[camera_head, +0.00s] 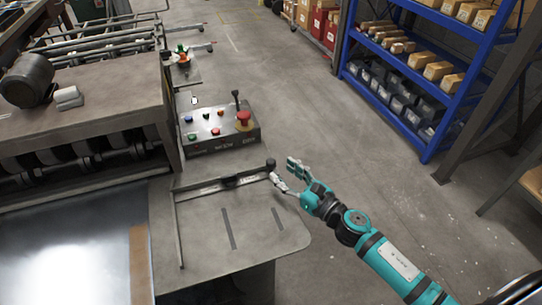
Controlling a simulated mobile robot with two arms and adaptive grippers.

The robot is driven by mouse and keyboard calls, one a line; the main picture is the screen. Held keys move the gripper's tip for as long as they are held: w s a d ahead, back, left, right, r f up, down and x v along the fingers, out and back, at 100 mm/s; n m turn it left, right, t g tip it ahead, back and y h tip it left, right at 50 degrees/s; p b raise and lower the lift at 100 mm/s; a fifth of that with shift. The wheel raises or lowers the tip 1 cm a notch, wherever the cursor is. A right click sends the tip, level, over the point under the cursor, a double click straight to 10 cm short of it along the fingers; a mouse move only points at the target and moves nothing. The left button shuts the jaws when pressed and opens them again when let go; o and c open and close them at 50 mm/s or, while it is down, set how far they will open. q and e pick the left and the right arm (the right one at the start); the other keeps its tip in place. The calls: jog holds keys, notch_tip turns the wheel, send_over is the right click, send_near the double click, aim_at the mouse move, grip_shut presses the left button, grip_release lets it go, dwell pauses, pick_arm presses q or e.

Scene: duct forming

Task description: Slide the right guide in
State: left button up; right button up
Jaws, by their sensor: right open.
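The guide (215,187) is a grey metal bar on the side table, with a dark clamp near its middle and a black knob (270,163) at its right end. A thin upright strip (179,235) runs towards me from the bar's left end. My right gripper (285,174) is open and empty at the table's right edge, beside the knob. Its fingers point left, one above and one below. Whether a finger touches the knob or bar end, I cannot tell. My left gripper is not in view.
The grey side table (250,250) has two dark slots. A control box (222,130) with coloured buttons, a red stop button and a black lever stands behind the guide. The roller machine (80,110) and a shiny metal sheet (70,260) lie left. Blue shelving (435,100) stands beyond clear floor.

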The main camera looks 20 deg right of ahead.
aim_at(270, 160)
jog(key=p+x, duration=0.1)
jog(key=x, duration=0.5)
jog(key=shift+s, duration=0.1)
jog(key=shift+c, duration=0.4)
grip_shut()
jog(key=shift+a+f, duration=0.15)
jog(key=shift+f, duration=0.05)
